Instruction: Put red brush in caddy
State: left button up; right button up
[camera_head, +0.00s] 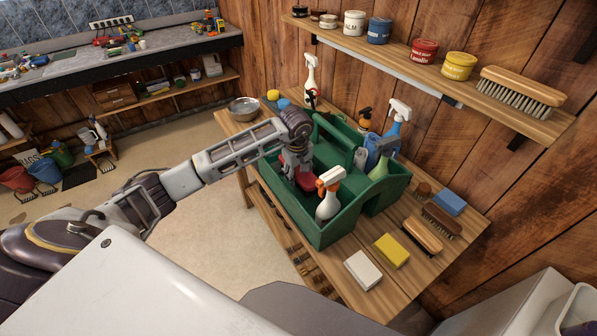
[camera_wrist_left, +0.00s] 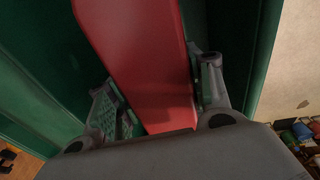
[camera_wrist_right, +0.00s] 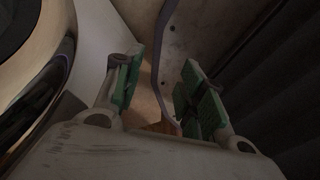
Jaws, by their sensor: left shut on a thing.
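The green caddy (camera_head: 336,233) stands on the wooden bench and holds several spray bottles. My left gripper (camera_head: 299,172) reaches down into its left compartment. It is shut on the red brush (camera_head: 306,180), which shows as a small red patch beside the fingers in the head view. In the left wrist view the red brush (camera_wrist_left: 145,50) lies between the two fingers, with green caddy walls on both sides. Whether the brush touches the caddy floor is hidden. My right gripper (camera_wrist_right: 158,95) shows only in the right wrist view, with its fingers apart and nothing clearly held.
A white-bodied spray bottle (camera_head: 328,194) stands in the caddy close to my left gripper. A white block (camera_head: 362,270), a yellow sponge (camera_head: 391,251) and brushes (camera_head: 422,236) lie on the bench to the right. A metal bowl (camera_head: 243,109) sits at its far left. A shelf (camera_head: 400,72) hangs above.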

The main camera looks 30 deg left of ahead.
pick_arm(q)
jog(key=o, duration=1.3)
jog(key=shift+r, duration=0.1)
jog(key=shift+s+d+r, duration=0.1)
jog(key=shift+s+r, duration=0.15)
jog(key=shift+r, duration=1.7)
jog(key=shift+s+d+r, duration=0.1)
jog(key=shift+s+r, duration=0.15)
jog(key=shift+r, duration=1.75)
jog(key=shift+s+r, duration=0.25)
jog(key=shift+r, duration=1.7)
jog(key=shift+s+f, duration=0.1)
jog(key=shift+s, duration=0.05)
